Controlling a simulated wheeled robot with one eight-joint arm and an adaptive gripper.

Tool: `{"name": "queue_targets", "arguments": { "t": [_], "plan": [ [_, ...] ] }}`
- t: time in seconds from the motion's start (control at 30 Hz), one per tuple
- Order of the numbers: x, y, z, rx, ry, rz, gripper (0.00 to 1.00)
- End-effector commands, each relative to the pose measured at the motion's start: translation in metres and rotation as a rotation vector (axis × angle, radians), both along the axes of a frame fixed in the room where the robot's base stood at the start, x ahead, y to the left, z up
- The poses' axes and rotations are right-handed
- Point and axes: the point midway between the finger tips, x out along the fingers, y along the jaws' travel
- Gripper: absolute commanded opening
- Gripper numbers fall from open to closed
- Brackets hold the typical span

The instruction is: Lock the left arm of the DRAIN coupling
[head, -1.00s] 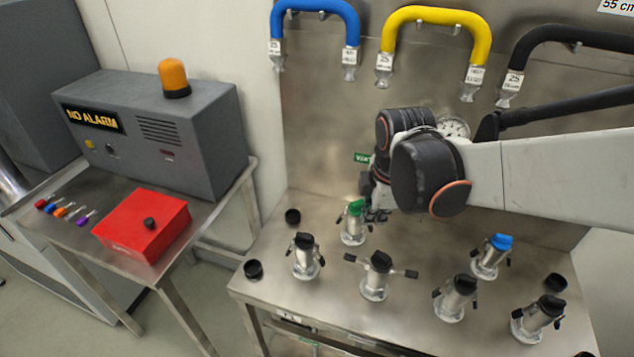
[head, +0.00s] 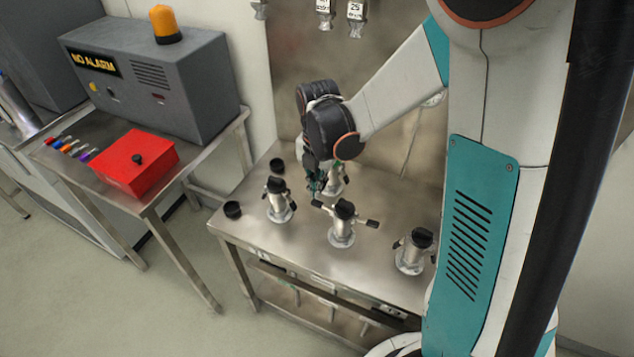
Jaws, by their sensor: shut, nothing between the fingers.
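Several silver couplings stand on the steel table. No DRAIN label is readable. The middle front coupling (head: 342,232) has a black cap and both side arms sticking out: its left arm (head: 319,205) points left, its right arm (head: 370,223) points right. My gripper (head: 316,185) points down just behind that left arm, in front of another silver coupling (head: 337,180) that it partly hides. It is small and dark here; its fingers look shut and empty. I cannot tell whether it touches the left arm.
A black-capped coupling (head: 279,204) stands close to the left, another (head: 411,253) to the right. Two loose black caps (head: 232,210) sit near the left edge. A side table holds a red box (head: 137,165) and grey alarm unit (head: 155,80).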

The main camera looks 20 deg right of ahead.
Motion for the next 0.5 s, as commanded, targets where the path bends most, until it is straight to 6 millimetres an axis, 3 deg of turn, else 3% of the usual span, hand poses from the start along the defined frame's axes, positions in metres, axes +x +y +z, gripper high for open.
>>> {"name": "queue_targets", "arguments": {
  "t": [0.5],
  "plan": [
    [0.000,0.000,-0.035,0.000,0.000,-0.001,0.00]
  ]
}}
